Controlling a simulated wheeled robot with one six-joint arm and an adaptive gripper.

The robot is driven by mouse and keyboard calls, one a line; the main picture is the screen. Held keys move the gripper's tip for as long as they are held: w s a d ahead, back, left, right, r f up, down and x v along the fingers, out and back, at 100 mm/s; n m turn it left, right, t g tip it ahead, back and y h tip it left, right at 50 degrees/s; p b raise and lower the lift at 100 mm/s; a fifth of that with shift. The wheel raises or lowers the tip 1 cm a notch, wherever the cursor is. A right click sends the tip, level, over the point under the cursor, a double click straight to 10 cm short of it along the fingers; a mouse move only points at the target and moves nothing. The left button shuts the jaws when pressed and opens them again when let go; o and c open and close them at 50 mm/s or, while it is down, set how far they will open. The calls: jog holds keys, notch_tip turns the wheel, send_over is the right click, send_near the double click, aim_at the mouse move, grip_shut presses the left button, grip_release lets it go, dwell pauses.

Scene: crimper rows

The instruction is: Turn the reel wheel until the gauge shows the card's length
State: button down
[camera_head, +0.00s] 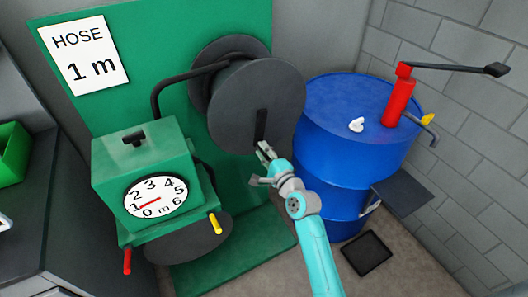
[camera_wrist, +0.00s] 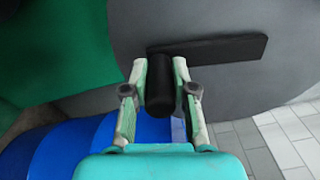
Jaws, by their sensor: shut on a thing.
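The white card (camera_head: 85,57) reads "HOSE 1 m" and is fixed to the green panel. The gauge (camera_head: 157,190) is a white dial marked 0 to 6 m; its red needle points at or very close to the 1. The dark grey reel wheel (camera_head: 245,105) has a black crank bar (camera_head: 261,126) on its face, low down. My gripper (camera_head: 264,153) is at the bar's lower end. In the wrist view my gripper (camera_wrist: 160,85) is shut on the black handle (camera_wrist: 161,92), with a finger on each side. The bar (camera_wrist: 215,48) runs right from the handle.
A blue drum (camera_head: 340,150) with a red hand pump (camera_head: 398,100) stands close to the right of the reel. A green box (camera_head: 140,150) holds the gauge, with red and yellow handles below. A black tray (camera_head: 366,253) lies on the floor.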

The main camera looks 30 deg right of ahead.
jog(key=c, duration=0.9)
grip_release()
jog(key=shift+c, duration=0.2)
jog(key=s, duration=1.2)
jog(key=shift+a, duration=0.25)
